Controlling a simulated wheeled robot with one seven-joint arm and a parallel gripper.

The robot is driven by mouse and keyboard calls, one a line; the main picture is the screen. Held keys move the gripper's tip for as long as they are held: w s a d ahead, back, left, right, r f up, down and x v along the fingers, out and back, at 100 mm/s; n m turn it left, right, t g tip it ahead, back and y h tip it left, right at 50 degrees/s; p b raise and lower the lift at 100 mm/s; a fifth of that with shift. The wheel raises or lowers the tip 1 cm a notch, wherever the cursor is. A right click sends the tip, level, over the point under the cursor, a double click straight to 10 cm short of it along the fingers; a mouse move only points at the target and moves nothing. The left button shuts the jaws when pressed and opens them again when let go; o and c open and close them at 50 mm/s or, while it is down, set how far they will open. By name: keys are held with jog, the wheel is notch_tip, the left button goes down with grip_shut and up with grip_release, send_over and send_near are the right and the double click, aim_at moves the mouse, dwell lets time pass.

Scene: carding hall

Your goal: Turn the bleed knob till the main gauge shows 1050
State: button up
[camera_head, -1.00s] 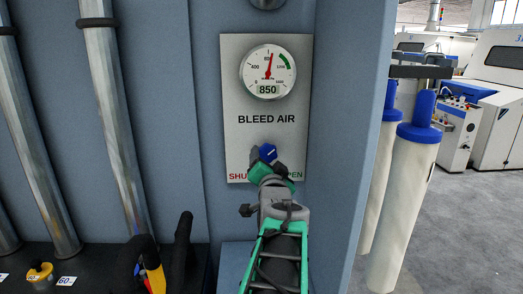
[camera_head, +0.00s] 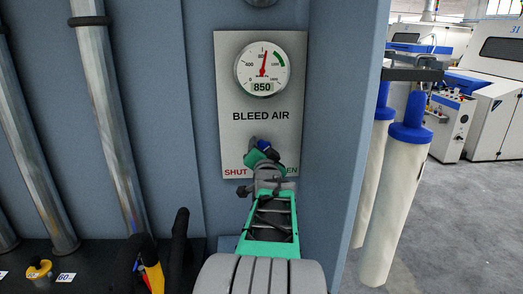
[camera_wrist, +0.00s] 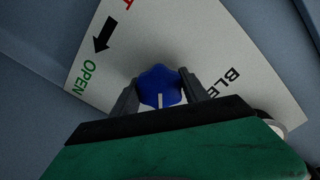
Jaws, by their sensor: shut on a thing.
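The main gauge (camera_head: 263,69) is a round dial at the top of a pale panel (camera_head: 232,110) marked BLEED AIR. Its display reads 850, with a red needle a little right of upright and a green band further clockwise. The blue bleed knob (camera_wrist: 160,86) sits low on the panel, between SHUT and OPEN; it has a white pointer line. In the head view the knob (camera_head: 264,145) is partly hidden by my gripper (camera_head: 262,154). In the wrist view my gripper (camera_wrist: 158,92) is shut on the knob, one finger on each side.
Grey vertical pipes (camera_head: 112,120) stand left of the panel. Grey floor beyond is open.

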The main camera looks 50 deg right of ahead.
jog(key=shift+f, duration=0.1)
jog(key=c, duration=0.8)
jog(key=shift+o, duration=0.2)
jog(key=shift+f+b, duration=0.1)
jog(key=shift+b, duration=0.6)
